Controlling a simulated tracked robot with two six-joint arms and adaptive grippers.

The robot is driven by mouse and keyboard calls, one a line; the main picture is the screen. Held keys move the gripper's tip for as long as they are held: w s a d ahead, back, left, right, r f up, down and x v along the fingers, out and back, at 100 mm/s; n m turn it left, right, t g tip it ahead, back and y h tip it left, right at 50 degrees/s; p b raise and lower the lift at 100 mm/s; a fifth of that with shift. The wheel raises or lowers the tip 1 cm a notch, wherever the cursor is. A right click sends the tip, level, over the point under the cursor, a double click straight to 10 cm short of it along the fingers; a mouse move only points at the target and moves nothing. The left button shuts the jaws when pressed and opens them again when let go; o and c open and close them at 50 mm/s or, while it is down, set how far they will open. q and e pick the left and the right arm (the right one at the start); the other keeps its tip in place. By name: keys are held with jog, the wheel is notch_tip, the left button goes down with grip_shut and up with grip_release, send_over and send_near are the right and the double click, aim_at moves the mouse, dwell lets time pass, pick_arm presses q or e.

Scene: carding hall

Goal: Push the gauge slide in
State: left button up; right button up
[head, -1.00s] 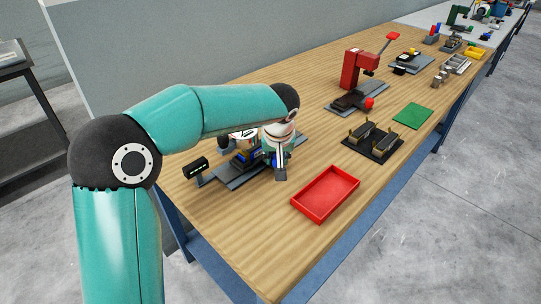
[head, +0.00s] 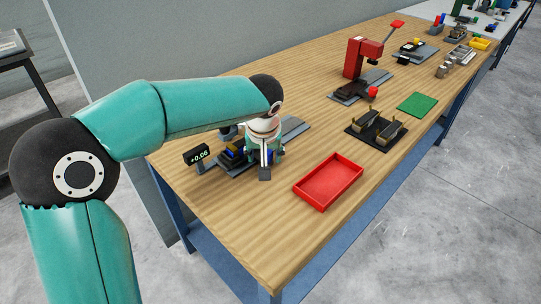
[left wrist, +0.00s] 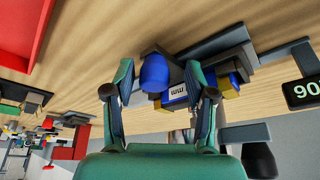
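The gauge stands on a grey base plate (head: 295,128) at the near left of the bench, mostly hidden by my left arm in the head view. Its black display (head: 197,156) reads about +0.06; it appears upside down in the left wrist view (left wrist: 307,88). A blue rounded knob (left wrist: 154,73) and a dark and yellow block with a white label (left wrist: 177,94) show in the left wrist view. My left gripper (head: 265,168) is at the gauge. Its fingers (left wrist: 162,95) are apart, with the knob between or just beyond them; contact cannot be told. My right gripper is out of view.
A red tray (head: 328,182) lies right of the gauge. Beyond it are a black fixture with two blocks (head: 377,127), a green mat (head: 417,103) and a red press (head: 360,58). Bare wood lies in front of the gauge. A grey wall panel stands behind.

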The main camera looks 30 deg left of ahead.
pick_arm(q)
jog(key=shift+w, duration=0.1)
jog(key=shift+s+d+r, duration=0.15)
jog(key=shift+s+r, duration=0.05)
jog(key=shift+r, duration=0.45)
jog(key=v, duration=1)
jog(key=shift+r, duration=0.25)
jog(key=shift+s, duration=0.1)
